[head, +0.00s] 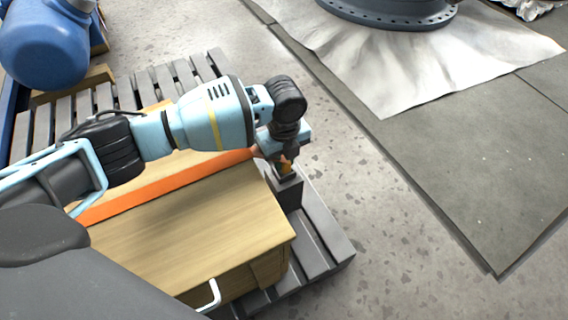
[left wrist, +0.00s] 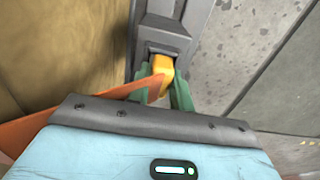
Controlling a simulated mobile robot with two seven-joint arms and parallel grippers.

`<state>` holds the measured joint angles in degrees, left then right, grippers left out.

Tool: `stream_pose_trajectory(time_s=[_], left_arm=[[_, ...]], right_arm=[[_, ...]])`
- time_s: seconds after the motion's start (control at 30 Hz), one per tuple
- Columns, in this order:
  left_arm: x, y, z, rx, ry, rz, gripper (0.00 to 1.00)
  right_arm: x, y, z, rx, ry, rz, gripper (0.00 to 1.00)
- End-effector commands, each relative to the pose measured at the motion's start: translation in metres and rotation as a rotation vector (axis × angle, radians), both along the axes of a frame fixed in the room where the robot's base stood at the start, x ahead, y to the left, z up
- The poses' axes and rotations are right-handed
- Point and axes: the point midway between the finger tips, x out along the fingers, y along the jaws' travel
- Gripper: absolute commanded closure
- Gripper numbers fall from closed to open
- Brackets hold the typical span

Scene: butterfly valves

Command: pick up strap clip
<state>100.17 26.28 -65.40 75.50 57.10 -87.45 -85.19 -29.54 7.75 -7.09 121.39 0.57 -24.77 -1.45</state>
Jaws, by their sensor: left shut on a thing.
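The strap clip (left wrist: 159,78) is a small yellow-orange piece in the left wrist view, at the mouth of a slot in a dark grey holder (left wrist: 168,40). My left gripper (left wrist: 162,92) is shut on it, with a green finger on each side. In the head view my left gripper (head: 285,162) points down at the dark grey holder (head: 287,192) by the crate's far right corner. The clip is mostly hidden there by the gripper. I cannot tell how deep the clip sits in the slot. My right gripper is not in view.
An orange strap (head: 160,188) lies across the wooden crate (head: 190,225), which stands on a grey slatted pallet (head: 325,235). A white handle (head: 211,296) sticks out at the crate's front. A blue rounded machine (head: 45,50) stands at upper left.

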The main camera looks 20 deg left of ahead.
Motion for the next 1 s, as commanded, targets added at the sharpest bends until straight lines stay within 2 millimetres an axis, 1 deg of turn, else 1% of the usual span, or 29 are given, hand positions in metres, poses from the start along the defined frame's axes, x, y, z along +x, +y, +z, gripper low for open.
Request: stream_pose_trajectory(time_s=[0.13,0.23,0.37,0.5,0.6,0.7,0.83,1.0], left_arm=[[0.000,0.000,0.003,-0.001,-0.001,0.000,1.00],[0.000,0.000,0.012,0.000,-0.002,0.000,1.00],[0.001,0.000,0.036,-0.001,-0.004,0.000,1.00],[0.001,-0.001,0.064,-0.001,-0.005,0.000,1.00],[0.001,-0.001,0.081,-0.001,-0.005,0.000,1.00],[0.001,0.000,0.092,-0.002,-0.004,0.000,1.00],[0.001,-0.001,0.100,-0.001,-0.003,0.000,1.00],[0.000,-0.001,0.101,-0.001,-0.002,0.000,1.00]], right_arm=[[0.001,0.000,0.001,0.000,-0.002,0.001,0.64],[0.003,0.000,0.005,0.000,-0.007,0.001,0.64],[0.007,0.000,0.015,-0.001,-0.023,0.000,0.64],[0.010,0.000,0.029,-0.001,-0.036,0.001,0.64],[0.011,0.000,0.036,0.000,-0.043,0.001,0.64],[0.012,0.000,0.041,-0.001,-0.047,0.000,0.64],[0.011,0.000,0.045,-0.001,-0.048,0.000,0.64],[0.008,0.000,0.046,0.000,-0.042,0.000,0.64]])
